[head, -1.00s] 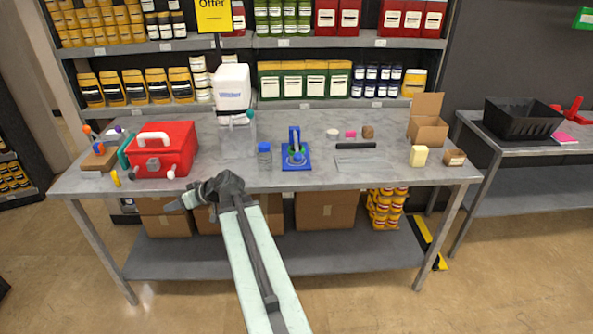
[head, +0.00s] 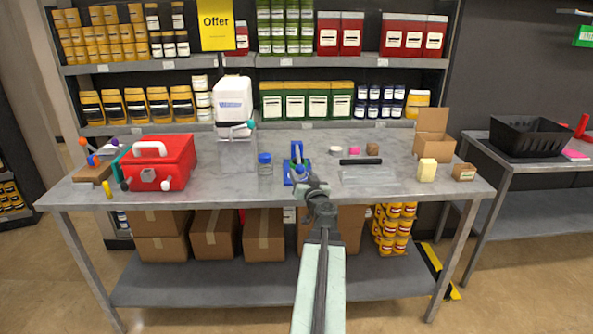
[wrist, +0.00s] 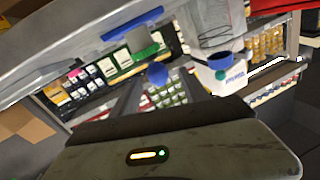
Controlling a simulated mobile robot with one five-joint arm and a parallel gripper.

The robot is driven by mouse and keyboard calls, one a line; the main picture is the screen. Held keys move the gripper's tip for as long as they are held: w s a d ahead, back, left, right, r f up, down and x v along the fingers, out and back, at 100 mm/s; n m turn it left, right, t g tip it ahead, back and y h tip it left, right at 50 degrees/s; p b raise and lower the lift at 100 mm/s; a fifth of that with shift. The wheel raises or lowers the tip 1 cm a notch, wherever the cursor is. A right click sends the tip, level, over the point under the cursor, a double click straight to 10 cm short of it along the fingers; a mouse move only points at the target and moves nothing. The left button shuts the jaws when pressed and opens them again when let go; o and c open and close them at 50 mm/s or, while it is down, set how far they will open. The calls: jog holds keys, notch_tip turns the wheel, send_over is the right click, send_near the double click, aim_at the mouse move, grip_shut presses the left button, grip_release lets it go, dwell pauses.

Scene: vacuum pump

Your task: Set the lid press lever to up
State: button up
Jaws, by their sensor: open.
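A small blue device with an upright post (head: 297,151), a green part and a blue base (head: 287,180) stands mid-table near the front; I take it for the lid press. In the wrist view its blue bar (wrist: 130,24), green part (wrist: 142,43) and round blue knob (wrist: 157,73) show. In the head view the knob appears low, in front of the post; the lever's exact angle is unclear. My gripper (head: 316,183) is open and empty, just in front and right of the device, hiding part of its base. I cannot tell whether they touch.
A bottle with a blue cap (head: 265,172) stands left of the device, with a white-topped machine (head: 233,103) behind it. A red box (head: 160,163) is further left. A clear sheet with a dark bar (head: 361,162) lies to the right.

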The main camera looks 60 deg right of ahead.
aim_at(299, 160)
jog(key=x, duration=0.7)
jog(key=shift+d, duration=0.3)
grip_shut()
dwell(0.9)
